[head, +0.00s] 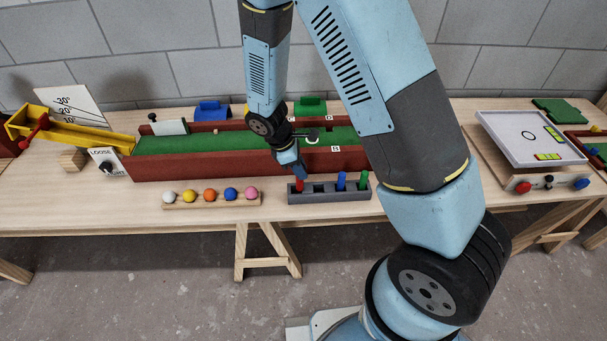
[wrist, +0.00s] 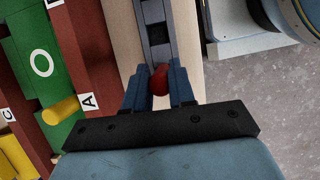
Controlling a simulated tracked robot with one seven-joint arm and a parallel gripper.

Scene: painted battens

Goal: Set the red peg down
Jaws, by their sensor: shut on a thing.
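The red peg (head: 299,185) stands upright at the left end of the grey peg block (head: 330,198) in the head view. My gripper (head: 298,175) is shut on its upper part from above. In the wrist view the red peg (wrist: 160,78) shows between the two fingertips of my gripper (wrist: 160,88), at the near end of the block (wrist: 157,34). The peg's lower end is hidden, so I cannot tell whether it is fully seated. A blue peg (head: 341,181) and a green peg (head: 363,180) stand in the right part of the block.
A rack of coloured balls (head: 212,200) lies left of the block. A red-walled green lane (head: 190,143) runs behind it, with a yellow ramp (head: 75,133) at its left. A white tray (head: 520,140) sits far right. The table's front edge is close.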

